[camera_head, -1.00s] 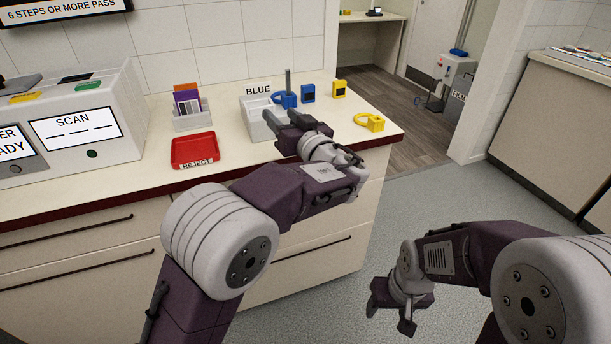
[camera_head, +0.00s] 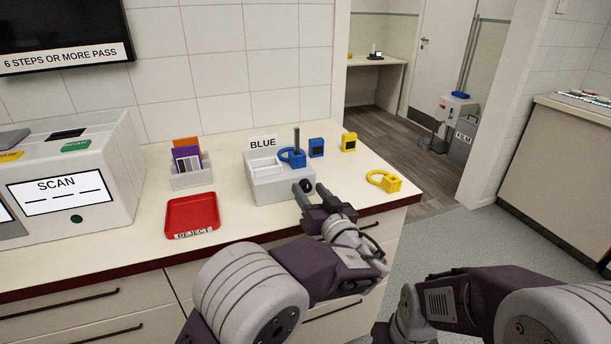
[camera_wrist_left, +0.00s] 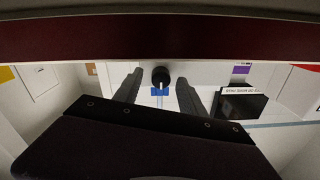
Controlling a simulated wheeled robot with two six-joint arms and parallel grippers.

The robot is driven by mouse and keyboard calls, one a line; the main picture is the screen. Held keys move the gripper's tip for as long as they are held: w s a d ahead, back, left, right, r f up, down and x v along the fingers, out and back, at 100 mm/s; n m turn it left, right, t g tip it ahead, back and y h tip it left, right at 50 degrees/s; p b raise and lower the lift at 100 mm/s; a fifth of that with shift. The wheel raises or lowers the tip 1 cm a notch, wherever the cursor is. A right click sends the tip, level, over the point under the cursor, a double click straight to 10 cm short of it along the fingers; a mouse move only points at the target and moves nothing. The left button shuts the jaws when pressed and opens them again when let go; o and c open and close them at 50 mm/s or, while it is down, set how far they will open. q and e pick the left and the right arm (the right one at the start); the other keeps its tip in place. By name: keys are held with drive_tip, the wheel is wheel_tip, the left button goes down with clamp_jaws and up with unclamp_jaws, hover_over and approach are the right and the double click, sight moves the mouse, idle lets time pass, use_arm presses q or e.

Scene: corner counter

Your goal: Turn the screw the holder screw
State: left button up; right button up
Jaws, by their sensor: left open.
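The holder (camera_head: 290,188) is a light grey box on the counter, with a BLUE sign behind it. Its screw is a round black knob (camera_head: 307,186) on the front, at the right. In the left wrist view the black knob (camera_wrist_left: 160,76) shows a white mark and lies between my two fingers in the picture. My left gripper (camera_head: 312,192) is open and empty, its fingertips close to the knob; I cannot tell whether they touch. A blue ring piece (camera_head: 291,157) sits by an upright grey rod on the holder. My right gripper is mostly cut off at the bottom edge.
A red REJECT tray (camera_head: 192,213) and a card rack (camera_head: 190,172) stand left of the holder. A yellow ring piece (camera_head: 384,181) lies to its right; blue (camera_head: 316,148) and yellow (camera_head: 349,142) blocks stand behind. The scanner (camera_head: 70,180) is at far left.

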use_arm(q)
drive_tip(key=shift+w+a+f, duration=0.1)
drive_tip(key=shift+w, duration=0.1)
drive_tip(key=shift+s, duration=0.15)
drive_tip(key=shift+c, duration=0.9)
clamp_jaws()
